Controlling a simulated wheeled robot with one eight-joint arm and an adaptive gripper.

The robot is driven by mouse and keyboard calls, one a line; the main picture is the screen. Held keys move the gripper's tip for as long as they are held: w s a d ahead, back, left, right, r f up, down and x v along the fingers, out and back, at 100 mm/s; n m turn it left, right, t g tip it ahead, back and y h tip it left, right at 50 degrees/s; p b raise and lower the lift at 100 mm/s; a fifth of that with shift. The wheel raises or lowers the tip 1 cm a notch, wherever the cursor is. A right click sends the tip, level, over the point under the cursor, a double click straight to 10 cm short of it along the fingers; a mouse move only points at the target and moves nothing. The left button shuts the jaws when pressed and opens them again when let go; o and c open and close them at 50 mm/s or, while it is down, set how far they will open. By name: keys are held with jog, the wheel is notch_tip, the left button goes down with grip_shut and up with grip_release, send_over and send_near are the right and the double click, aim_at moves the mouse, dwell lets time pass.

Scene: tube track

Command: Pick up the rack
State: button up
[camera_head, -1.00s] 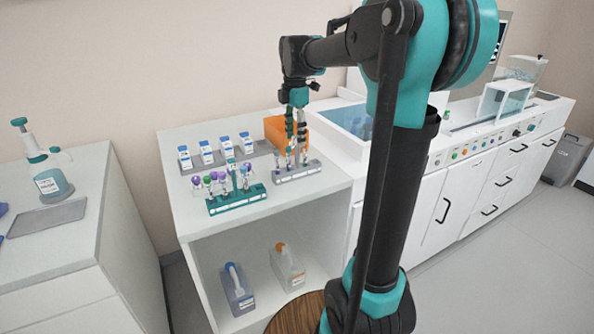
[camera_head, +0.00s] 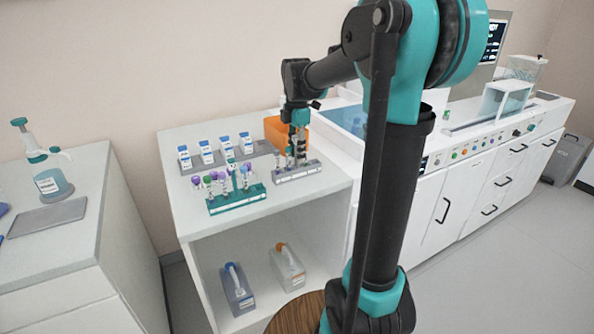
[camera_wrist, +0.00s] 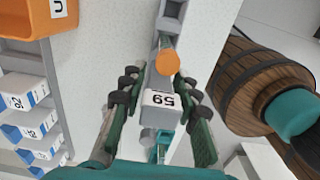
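A grey rack (camera_head: 298,172) stands on the white counter near its right edge, and my gripper (camera_head: 297,157) is lowered over it. In the wrist view, a grey block labelled 59 (camera_wrist: 160,103) on the rack lies between the two fingers of my gripper (camera_wrist: 161,84). Narrow gaps seem to show on both sides, so the fingers look open around it. An orange-capped tube (camera_wrist: 167,63) stands just beyond the block. A teal rack (camera_head: 237,201) with several purple- and green-capped tubes stands to the left. The fingers hide part of the grey rack in the head view.
Several blue-white boxes (camera_head: 206,151) stand on a grey strip behind the racks. An orange bin (camera_head: 276,128) is close behind my gripper; it also shows in the wrist view (camera_wrist: 30,22).

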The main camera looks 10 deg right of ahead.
grip_shut()
notch_tip(320, 180, up, 20)
dwell(0.7)
